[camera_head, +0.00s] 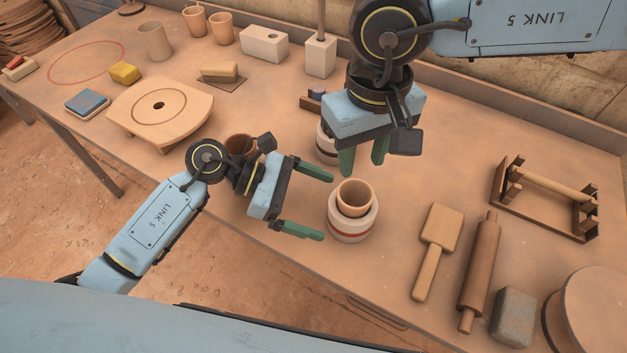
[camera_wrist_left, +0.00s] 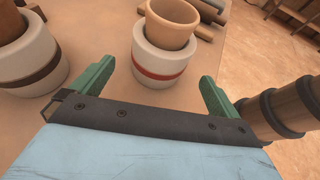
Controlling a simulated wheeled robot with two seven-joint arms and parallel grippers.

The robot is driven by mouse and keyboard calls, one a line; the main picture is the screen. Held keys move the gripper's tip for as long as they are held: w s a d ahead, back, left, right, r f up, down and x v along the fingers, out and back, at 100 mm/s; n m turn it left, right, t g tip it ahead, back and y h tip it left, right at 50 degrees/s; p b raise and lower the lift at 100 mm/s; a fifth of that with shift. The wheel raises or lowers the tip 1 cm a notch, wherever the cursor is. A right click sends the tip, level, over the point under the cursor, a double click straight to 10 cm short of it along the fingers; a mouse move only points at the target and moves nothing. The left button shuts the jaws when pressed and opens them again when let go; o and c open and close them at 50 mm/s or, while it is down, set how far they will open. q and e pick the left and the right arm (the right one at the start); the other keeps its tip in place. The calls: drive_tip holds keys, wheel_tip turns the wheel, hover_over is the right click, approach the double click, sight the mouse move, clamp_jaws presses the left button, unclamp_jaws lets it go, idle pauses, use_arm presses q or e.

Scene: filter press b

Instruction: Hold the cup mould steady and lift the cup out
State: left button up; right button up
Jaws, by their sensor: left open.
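The cup mould (camera_head: 353,231) is a white plaster ring with a red band, upright on the table. The terracotta cup (camera_head: 352,190) sits inside it, its rim standing above the mould. In the left wrist view the mould (camera_wrist_left: 160,70) and cup (camera_wrist_left: 170,27) are ahead, between the fingers. My left gripper (camera_head: 327,207) is open just left of the mould, its fingers pointing toward it and apparently not around it. My right gripper (camera_head: 364,157) points down, fingers apart and empty, above and behind the cup in the picture.
A second white mould with a brown band (camera_wrist_left: 40,72) stands close by, partly hidden by my right gripper in the head view. A wooden paddle (camera_head: 435,245), a rolling pin (camera_head: 479,270) and a grey block (camera_head: 514,316) lie to the right.

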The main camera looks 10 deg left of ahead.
sight(351, 215)
use_arm(q)
drive_tip(key=x, duration=0.7)
drive_tip(key=shift+d+f, duration=0.1)
drive_tip(key=shift+d, duration=0.2)
